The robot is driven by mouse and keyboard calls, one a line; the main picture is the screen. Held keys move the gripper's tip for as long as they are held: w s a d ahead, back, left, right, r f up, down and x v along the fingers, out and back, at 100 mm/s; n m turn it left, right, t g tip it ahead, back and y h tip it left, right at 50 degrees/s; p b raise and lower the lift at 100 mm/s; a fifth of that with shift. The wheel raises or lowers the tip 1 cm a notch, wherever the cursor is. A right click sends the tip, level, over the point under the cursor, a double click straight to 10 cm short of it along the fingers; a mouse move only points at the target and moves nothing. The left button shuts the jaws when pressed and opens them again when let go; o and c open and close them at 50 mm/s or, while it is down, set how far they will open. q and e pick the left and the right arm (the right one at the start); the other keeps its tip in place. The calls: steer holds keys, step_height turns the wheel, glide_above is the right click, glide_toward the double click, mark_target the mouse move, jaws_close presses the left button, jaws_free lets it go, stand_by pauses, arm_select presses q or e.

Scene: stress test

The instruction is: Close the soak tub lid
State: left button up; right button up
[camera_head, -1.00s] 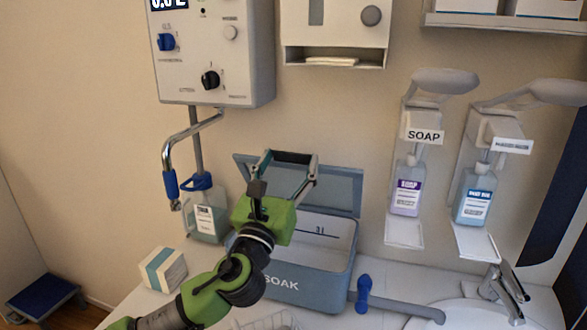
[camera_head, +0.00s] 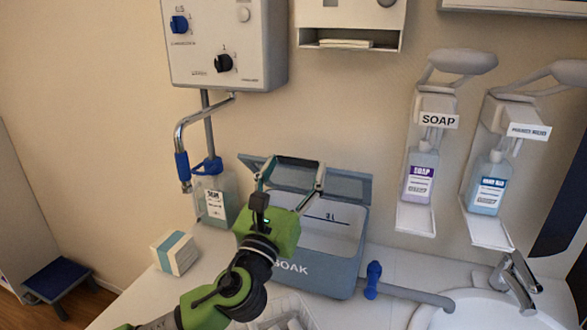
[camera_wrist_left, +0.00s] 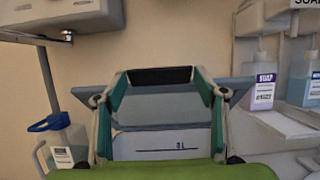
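The grey-blue soak tub (camera_head: 338,278), marked SOAK, stands on the counter with its white inside showing. Its lid (camera_head: 348,186) is open, raised along the tub's back; it also shows in the left wrist view (camera_wrist_left: 238,91). My green left gripper (camera_head: 298,164) reaches up over the tub's left part, its finger ends in front of the lid near its upper edge. A dark bar spans the finger ends; I cannot tell whether it is the closed tips or something between them. Contact with the lid is unclear. The wrist view shows the fingers (camera_wrist_left: 160,76) arched before the lid. My right gripper is out of view.
A clear bottle (camera_head: 214,200) and a small box (camera_head: 174,253) stand left of the tub. A blue-ended grey bar (camera_head: 415,295) and a sink (camera_head: 480,312) lie right. Soap (camera_head: 421,178) and blue (camera_head: 488,188) dispensers hang on the wall. A wire basket (camera_head: 283,313) sits in front.

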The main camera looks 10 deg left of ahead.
arm_select(q)
steer(key=shift+o, duration=1)
steer(key=shift+w+f, duration=0.15)
steer(key=shift+w, duration=0.1)
steer(key=shift+s, duration=0.25)
steer(key=v, duration=1.1)
steer(key=shift+s+f, duration=0.2)
steer(key=shift+s, duration=0.05)
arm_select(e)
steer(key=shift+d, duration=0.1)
arm_select(q)
steer(key=shift+a, duration=0.1)
